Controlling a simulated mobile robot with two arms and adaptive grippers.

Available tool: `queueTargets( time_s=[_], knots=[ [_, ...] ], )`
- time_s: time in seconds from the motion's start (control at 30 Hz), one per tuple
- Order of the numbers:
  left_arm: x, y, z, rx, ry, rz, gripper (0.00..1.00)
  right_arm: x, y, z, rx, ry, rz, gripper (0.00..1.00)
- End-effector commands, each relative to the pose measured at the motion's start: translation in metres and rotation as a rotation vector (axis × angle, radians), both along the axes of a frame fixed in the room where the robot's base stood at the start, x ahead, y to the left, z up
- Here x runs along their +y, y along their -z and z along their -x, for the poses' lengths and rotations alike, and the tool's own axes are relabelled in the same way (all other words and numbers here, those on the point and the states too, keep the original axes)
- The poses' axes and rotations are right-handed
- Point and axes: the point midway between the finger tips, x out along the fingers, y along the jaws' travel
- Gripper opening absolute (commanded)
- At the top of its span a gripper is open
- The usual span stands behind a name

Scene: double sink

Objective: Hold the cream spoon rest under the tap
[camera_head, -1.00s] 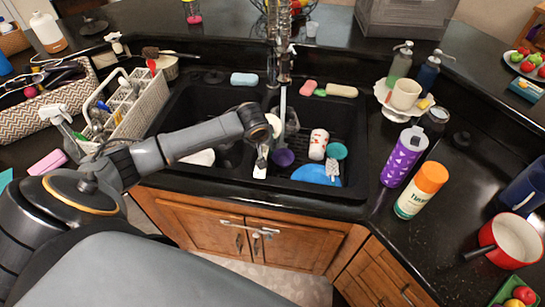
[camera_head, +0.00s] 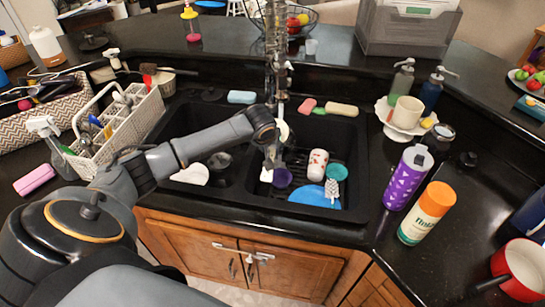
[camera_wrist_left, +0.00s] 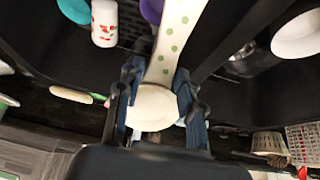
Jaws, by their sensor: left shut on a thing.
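The cream spoon rest (camera_wrist_left: 153,108) shows in the left wrist view as a cream oval between my fingers, with a green-dotted strip running away from it. In the head view a cream edge of it (camera_head: 284,133) shows beside my gripper, and most of it is hidden. My left gripper (camera_head: 270,158) is shut on it above the sink, near the divider; its fingers also show in the wrist view (camera_wrist_left: 156,90). The tap (camera_head: 282,75) stands behind the sink, with its coiled neck above and close behind my gripper. I cannot tell whether the rest is directly under the spout.
The right basin holds a floral cup (camera_head: 317,164), a purple cup (camera_head: 282,178), a blue plate (camera_head: 315,196) and a teal scrubber (camera_head: 337,172). A white dish (camera_head: 190,174) is in the left basin. Bottles and a white stand (camera_head: 402,124) are right; a caddy (camera_head: 118,125) is left.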

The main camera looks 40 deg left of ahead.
Motion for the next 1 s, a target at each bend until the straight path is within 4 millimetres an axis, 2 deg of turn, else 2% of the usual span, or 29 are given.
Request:
queueTargets(
  time_s=[0.03, 0.23, 0.37, 0.53, 0.7, 1.0],
  knots=[
    [0.002, 0.006, -0.006, -0.002, -0.001, 0.0, 0.0, 0.006, 0.011, 0.002, 0.003, 0.001, -0.007, 0.4],
    [0.008, 0.009, -0.022, -0.002, -0.001, 0.0, 0.0, 0.021, 0.031, 0.014, 0.019, 0.001, -0.025, 0.4],
    [0.012, 0.011, -0.033, -0.002, -0.001, 0.0, 0.0, 0.017, 0.044, 0.013, 0.018, -0.002, -0.021, 0.4],
    [0.017, 0.014, -0.047, -0.003, 0.0, 0.001, 0.0, 0.003, 0.061, 0.001, 0.003, -0.002, -0.003, 0.4],
    [0.023, 0.014, -0.062, -0.001, -0.001, 0.002, 0.0, -0.004, 0.062, -0.007, -0.009, -0.001, 0.004, 0.4],
    [0.03, 0.017, -0.08, -0.001, -0.001, 0.0, 0.0, 0.004, 0.072, 0.001, 0.001, 0.002, -0.005, 0.4]
  ],
)
